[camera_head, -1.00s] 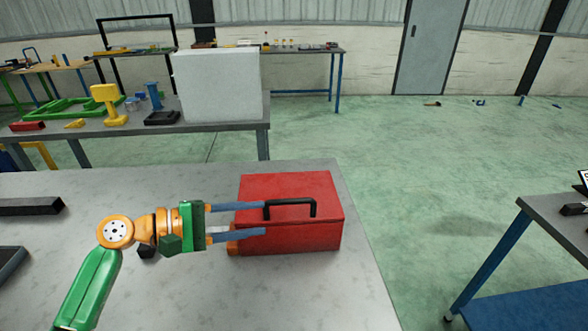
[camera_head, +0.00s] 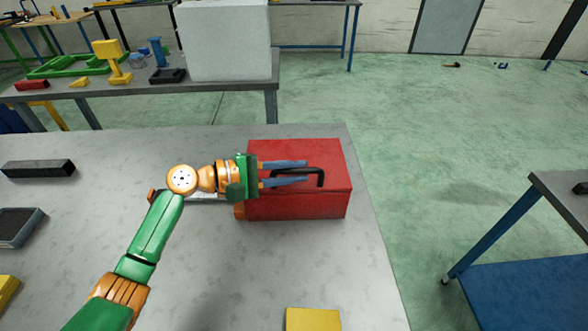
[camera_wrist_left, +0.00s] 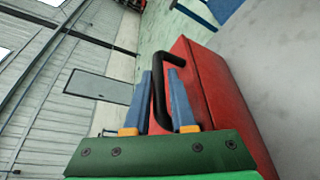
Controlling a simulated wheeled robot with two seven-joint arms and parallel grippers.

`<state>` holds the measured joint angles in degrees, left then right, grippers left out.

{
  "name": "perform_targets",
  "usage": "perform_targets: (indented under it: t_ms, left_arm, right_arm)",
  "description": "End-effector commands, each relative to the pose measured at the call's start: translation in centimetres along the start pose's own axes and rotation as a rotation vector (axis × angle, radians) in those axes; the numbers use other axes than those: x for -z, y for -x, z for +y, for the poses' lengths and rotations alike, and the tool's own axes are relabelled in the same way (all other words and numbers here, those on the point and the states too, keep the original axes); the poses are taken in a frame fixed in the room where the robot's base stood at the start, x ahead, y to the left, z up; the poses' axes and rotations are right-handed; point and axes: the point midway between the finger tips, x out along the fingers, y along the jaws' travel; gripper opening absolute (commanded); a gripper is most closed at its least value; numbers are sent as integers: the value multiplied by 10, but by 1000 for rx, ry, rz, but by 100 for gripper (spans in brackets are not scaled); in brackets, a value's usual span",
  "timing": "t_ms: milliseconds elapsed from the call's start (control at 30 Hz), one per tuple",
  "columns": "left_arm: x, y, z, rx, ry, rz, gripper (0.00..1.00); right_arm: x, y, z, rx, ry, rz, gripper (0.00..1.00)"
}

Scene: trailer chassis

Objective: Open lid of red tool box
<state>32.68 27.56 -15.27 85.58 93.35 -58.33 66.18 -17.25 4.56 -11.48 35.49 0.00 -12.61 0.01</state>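The red tool box (camera_head: 300,205) stands on the grey table with its lid (camera_head: 300,150) down. A black handle (camera_head: 321,176) stands up from the lid. My left gripper (camera_head: 297,172) reaches in from the left, its two blue fingers one on each side of the handle bar. In the left wrist view the handle (camera_wrist_left: 159,100) runs between the fingers, and the red box (camera_wrist_left: 215,95) lies to the right. The fingers are close to the bar, but whether they press on it cannot be told. My right gripper is not in view.
The grey table (camera_head: 200,290) has a black bar (camera_head: 38,168) and a dark tray (camera_head: 18,227) at left. A yellow block (camera_head: 312,319) lies at the front. A bench with a white box (camera_head: 225,40) stands behind.

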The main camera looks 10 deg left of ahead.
Motion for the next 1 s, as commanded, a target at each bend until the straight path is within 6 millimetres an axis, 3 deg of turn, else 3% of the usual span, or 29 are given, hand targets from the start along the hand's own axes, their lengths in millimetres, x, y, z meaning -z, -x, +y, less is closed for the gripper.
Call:
perform_targets:
  t_ms: [33, 67, 1000]
  left_arm:
    - [0, 0, 0, 0, 0, 0, 6]
    - [0, 0, 0, 0, 0, 0, 0]
    - [0, 0, -1, 1, 1, 0, 0]
  right_arm:
    - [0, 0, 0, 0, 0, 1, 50]
    - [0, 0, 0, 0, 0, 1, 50]
    - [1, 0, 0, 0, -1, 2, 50]
